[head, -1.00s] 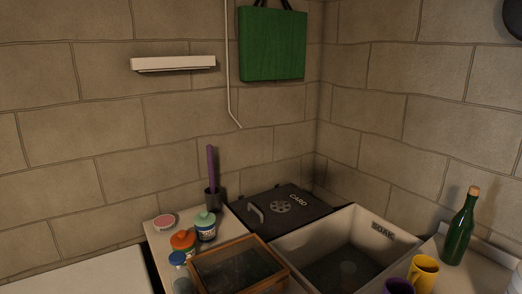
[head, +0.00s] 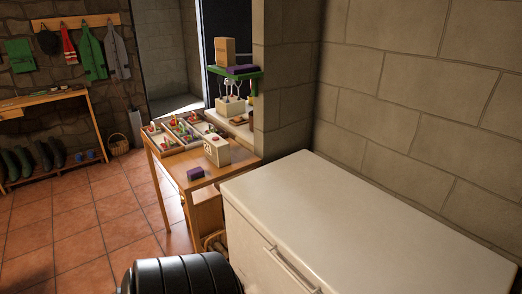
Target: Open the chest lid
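A white chest (head: 360,225) with a flat lid stands at the lower right, against the block wall. Its lid is closed. A bar handle (head: 291,270) runs along its front side, near the bottom of the head view. Neither of my grippers is in view. A black ribbed cylinder, which I cannot identify for sure, shows at the bottom edge, left of the chest.
Tiled floor (head: 75,235) is clear at left. Boots (head: 40,158) and a basket (head: 119,145) line the far wall.

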